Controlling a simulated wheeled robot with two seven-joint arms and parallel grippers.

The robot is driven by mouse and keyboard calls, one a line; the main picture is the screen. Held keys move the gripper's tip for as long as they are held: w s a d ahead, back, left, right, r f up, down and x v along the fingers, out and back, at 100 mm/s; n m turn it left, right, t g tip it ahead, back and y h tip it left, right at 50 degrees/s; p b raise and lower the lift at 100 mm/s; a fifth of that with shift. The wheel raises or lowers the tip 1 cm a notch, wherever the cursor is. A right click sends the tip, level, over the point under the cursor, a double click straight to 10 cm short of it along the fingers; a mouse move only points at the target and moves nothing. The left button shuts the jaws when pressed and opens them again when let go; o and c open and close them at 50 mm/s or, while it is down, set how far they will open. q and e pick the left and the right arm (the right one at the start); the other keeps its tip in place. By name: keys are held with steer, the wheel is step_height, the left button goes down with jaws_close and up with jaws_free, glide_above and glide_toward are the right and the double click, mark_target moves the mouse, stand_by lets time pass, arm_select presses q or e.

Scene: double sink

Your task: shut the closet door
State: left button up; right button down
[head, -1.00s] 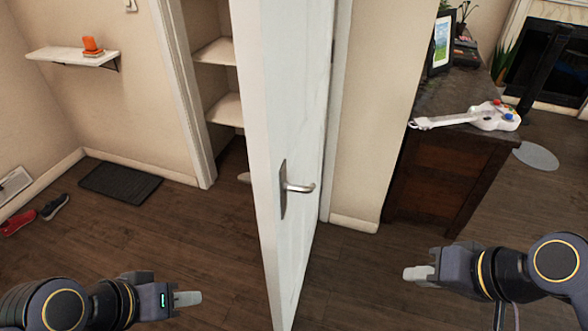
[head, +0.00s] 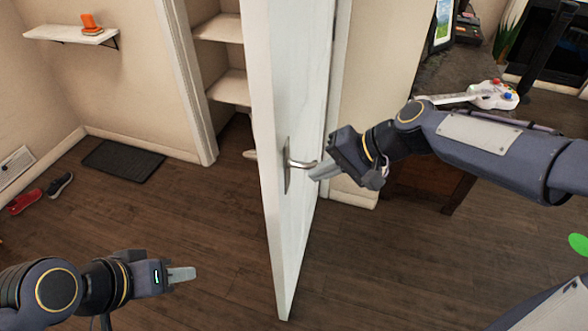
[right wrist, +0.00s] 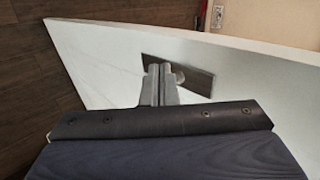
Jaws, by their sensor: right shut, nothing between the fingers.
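The white closet door (head: 298,90) stands open in the head view, its free edge toward me and the shelved closet (head: 222,60) behind it on the left. A metal lever handle (head: 300,164) sits on the door's right face. My right gripper (head: 314,174) is shut and empty, its fingertips right at the lever's end; I cannot tell whether they touch. In the right wrist view the shut fingers (right wrist: 158,78) point at the door (right wrist: 100,60) and cover part of the handle plate (right wrist: 195,77). My left gripper (head: 182,274) is low on the left, away from the door, its fingers seemingly together.
A dark cabinet (head: 425,190) with a white guitar-like object (head: 494,95) stands behind my right arm. Floor left of the door is clear.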

mark_target(280, 178)
steer(key=shift+w+a+f+p, duration=0.2)
steer(key=shift+a+f, duration=0.05)
steer(key=shift+a, duration=0.65)
steer(key=shift+w+a+f+p, duration=0.25)
steer(key=shift+a+f, duration=0.05)
steer(key=shift+a, duration=0.65)
steer(key=shift+w+a+f+p, duration=0.2)
steer(key=shift+a+f, duration=0.05)
steer(key=shift+a, duration=0.65)
